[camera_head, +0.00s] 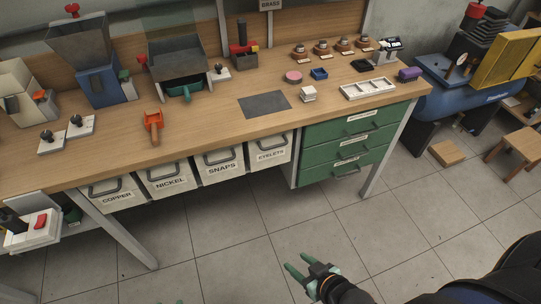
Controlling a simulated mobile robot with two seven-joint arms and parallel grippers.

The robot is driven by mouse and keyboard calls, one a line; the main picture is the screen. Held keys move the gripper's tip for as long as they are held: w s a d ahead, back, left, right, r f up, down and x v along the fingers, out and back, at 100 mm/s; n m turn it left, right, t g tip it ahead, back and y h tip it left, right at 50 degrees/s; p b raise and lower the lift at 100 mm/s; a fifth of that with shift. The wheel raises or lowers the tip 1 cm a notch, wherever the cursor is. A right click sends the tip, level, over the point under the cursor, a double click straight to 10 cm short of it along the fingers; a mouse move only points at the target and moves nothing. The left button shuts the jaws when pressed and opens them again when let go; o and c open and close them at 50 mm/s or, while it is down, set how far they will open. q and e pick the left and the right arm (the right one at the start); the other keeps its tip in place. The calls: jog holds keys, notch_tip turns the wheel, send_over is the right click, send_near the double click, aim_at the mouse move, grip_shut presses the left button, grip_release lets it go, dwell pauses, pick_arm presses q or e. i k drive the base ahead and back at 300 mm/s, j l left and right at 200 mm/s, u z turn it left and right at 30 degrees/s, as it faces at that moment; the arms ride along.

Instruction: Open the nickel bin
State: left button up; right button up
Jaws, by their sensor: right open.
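The nickel bin (167,179) is a white tilt-front bin under the workbench's front edge, labelled NICKEL, with a dark handle along its top. It looks closed, in line with its neighbours. It sits between the copper bin (112,194) and the snaps bin (222,167). My right gripper (297,264), with green fingers, is open and empty above the floor at the bottom middle, well to the right of the nickel bin and apart from it. My left gripper is not clearly seen.
The eyelets bin (270,151) and green drawers (345,150) are to the right under the wooden workbench (215,120). A metal bench leg (118,228) stands below the copper bin. An orange scoop (153,125) lies on the bench above. The tiled floor (215,240) in front is clear.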

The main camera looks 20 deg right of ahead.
aim_at(174, 178)
jog(key=j+u, duration=0.2)
jog(key=u, duration=0.15)
jog(key=j+u, duration=0.2)
jog(key=u, duration=0.15)
jog(key=i+j+u, duration=0.1)
jog(key=u, duration=0.25)
jog(key=j, duration=0.1)
